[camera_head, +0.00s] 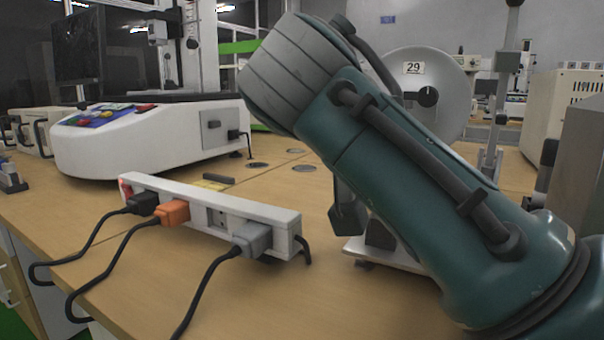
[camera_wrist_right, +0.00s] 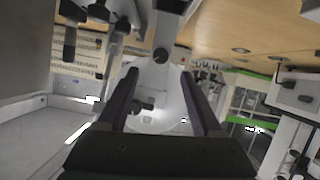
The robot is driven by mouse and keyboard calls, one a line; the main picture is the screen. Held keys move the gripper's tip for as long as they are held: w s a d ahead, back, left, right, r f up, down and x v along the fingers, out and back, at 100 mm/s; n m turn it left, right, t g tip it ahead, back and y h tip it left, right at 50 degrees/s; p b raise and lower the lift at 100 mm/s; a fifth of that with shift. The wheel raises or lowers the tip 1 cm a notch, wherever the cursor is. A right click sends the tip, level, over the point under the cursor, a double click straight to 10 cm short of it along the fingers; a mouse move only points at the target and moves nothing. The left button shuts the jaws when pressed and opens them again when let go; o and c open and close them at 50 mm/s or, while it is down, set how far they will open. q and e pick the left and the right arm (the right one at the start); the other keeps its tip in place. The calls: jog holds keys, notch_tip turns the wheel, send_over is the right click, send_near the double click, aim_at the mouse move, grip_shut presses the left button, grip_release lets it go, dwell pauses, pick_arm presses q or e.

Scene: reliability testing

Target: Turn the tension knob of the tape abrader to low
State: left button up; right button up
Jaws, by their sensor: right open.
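The tape abrader shows in the head view as a grey disc (camera_head: 405,62) with a "29" label and a black knob (camera_head: 428,96) on its face. My right arm (camera_head: 400,170) crosses in front and hides much of the machine; its gripper cannot be made out there. In the right wrist view my right gripper (camera_wrist_right: 159,72) is open, with its two dark fingers apart and nothing between their tips. Beyond them stands a pale machine body (camera_wrist_right: 162,30) with a dark round knob (camera_wrist_right: 160,56), and a second dark knob (camera_wrist_right: 146,103) appears between the fingers. Which knob sets tension is unclear. My left gripper is not in view.
A white power strip (camera_head: 215,210) with several plugs and cables lies on the wooden table (camera_head: 250,300). A white machine with coloured buttons (camera_head: 130,140) stands at left. A beige instrument (camera_head: 570,110) and a grey metal block (camera_head: 585,165) are at right.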

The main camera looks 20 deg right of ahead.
jog(key=b+x, duration=0.1)
jog(key=x, duration=0.6)
jog(key=shift+w+d+f+b, duration=0.15)
jog(key=shift+b, duration=0.25)
jog(key=shift+w+d+f, duration=0.1)
jog(key=shift+w+d, duration=0.2)
jog(key=shift+d, duration=0.05)
jog(key=shift+c, duration=0.3)
jog(key=c, duration=0.9)
grip_shut()
